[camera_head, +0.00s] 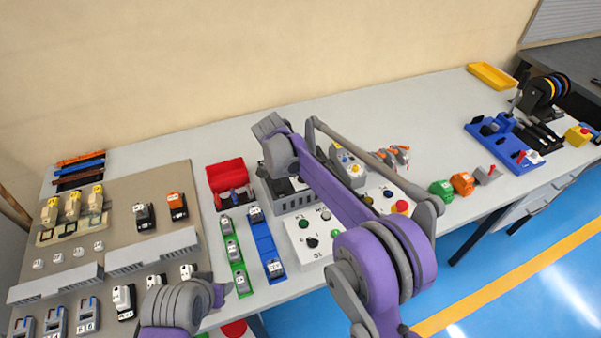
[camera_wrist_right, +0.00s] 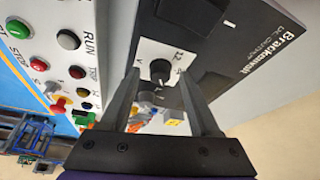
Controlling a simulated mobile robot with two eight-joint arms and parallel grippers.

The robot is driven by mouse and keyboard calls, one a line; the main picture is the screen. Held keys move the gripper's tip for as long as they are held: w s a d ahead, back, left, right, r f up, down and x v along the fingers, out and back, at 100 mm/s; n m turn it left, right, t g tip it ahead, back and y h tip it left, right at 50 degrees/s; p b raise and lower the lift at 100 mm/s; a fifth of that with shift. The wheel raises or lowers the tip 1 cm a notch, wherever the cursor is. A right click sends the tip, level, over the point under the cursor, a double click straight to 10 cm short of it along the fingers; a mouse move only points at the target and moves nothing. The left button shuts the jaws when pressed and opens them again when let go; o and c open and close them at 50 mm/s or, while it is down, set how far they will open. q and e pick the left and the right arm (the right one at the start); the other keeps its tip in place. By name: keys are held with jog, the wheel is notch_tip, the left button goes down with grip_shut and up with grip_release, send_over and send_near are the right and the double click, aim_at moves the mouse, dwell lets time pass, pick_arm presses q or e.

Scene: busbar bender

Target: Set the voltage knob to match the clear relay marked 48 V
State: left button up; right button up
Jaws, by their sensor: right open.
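In the right wrist view, the black voltage knob (camera_wrist_right: 160,71) with a white pointer line sits on a white dial label, where "12" can be read. The label is on a dark panel (camera_wrist_right: 205,35) marked DC output. My right gripper (camera_wrist_right: 160,84) is open, its two fingers on either side of the knob in that view; I cannot tell whether they touch it. In the head view my right arm hides the knob. Small relays (camera_head: 230,250) stand in rows, but no 48 V marking is readable. My left gripper (camera_head: 218,290) is low at the left, its jaws unclear.
A control box (camera_head: 312,245) with coloured buttons stands under my right arm. A red bin (camera_head: 226,174) is left of it, and a tan board (camera_head: 120,220) with several components further left. A blue fixture (camera_head: 505,145) stands at the right. The back centre-right tabletop is clear.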

jog(key=shift+r, duration=0.15)
jog(key=v, duration=1)
jog(key=shift+a+r, duration=0.15)
jog(key=shift+r, duration=0.05)
jog(key=shift+s, duration=0.15)
jog(key=s+d+r+n+y, duration=0.2)
jog(key=s+d+n, duration=0.4)
jog(key=s+d, duration=0.8)
jog(key=s+d+f+n+t, duration=0.1)
jog(key=s+d+f+n, duration=0.1)
jog(key=s, duration=0.6)
jog(key=s+d+f+n+t+y, duration=0.1)
jog(key=s+d+f+n+t, duration=0.1)
jog(key=s+f, duration=0.5)
jog(key=shift+s+d+f+n+y, duration=0.3)
jog(key=shift+s+d+n, duration=0.2)
jog(key=shift+s+d, duration=0.65)
